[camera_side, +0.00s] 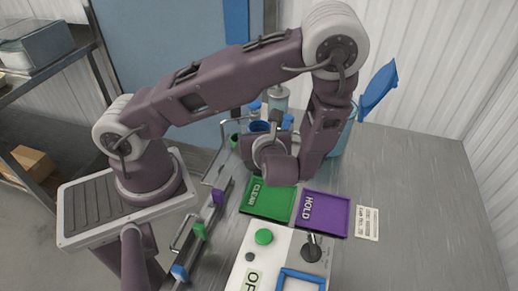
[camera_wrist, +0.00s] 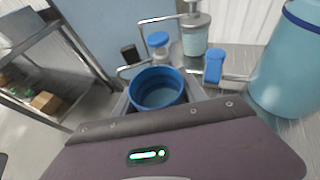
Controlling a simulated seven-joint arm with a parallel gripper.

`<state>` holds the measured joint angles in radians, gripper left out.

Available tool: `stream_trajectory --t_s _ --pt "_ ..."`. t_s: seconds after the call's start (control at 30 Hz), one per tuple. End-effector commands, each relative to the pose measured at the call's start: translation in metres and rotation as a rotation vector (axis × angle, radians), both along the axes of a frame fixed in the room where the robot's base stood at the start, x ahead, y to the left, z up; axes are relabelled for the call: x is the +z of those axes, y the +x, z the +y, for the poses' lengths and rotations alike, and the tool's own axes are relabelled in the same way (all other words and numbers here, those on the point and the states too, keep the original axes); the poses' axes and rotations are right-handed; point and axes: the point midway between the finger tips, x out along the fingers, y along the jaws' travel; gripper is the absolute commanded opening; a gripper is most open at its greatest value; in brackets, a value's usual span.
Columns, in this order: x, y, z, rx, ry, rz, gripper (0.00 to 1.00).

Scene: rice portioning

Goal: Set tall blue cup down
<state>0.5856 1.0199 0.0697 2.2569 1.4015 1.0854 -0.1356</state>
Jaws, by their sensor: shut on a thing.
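The blue cup (camera_wrist: 157,88) shows in the wrist view with its round mouth toward the camera. My gripper (camera_wrist: 158,101) is shut on it, with grey fingers at its sides. In the side view a blue rim (camera_side: 260,127), apparently the same cup, shows behind my wrist. My arm hides the rest of the cup there, and I cannot tell whether its base touches anything.
A control panel (camera_side: 240,260) is nearer. A pump bottle (camera_wrist: 195,38), a blue-capped jar (camera_wrist: 158,50) and a large light-blue bin (camera_wrist: 285,70) stand beyond the cup. The table's right side is clear.

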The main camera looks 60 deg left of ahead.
Motion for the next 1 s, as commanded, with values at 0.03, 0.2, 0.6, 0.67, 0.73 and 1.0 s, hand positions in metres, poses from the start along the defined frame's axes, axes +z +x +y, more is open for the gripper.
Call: stream_trajectory --t_s 0.03,0.2,0.6,0.67,0.73,1.0 --pt "-0.008 0.0 0.0 -0.001 0.002 0.004 0.04" --pt "-0.042 0.0 0.0 -0.002 0.002 0.003 0.04" --pt "-0.052 0.001 0.0 -0.003 -0.001 -0.001 0.04" --pt "-0.052 0.001 0.0 -0.003 -0.001 -0.001 0.57" --pt "-0.052 0.001 0.0 -0.003 -0.001 -0.001 0.71" --pt "-0.052 0.001 0.0 -0.003 -0.001 -0.001 0.71"
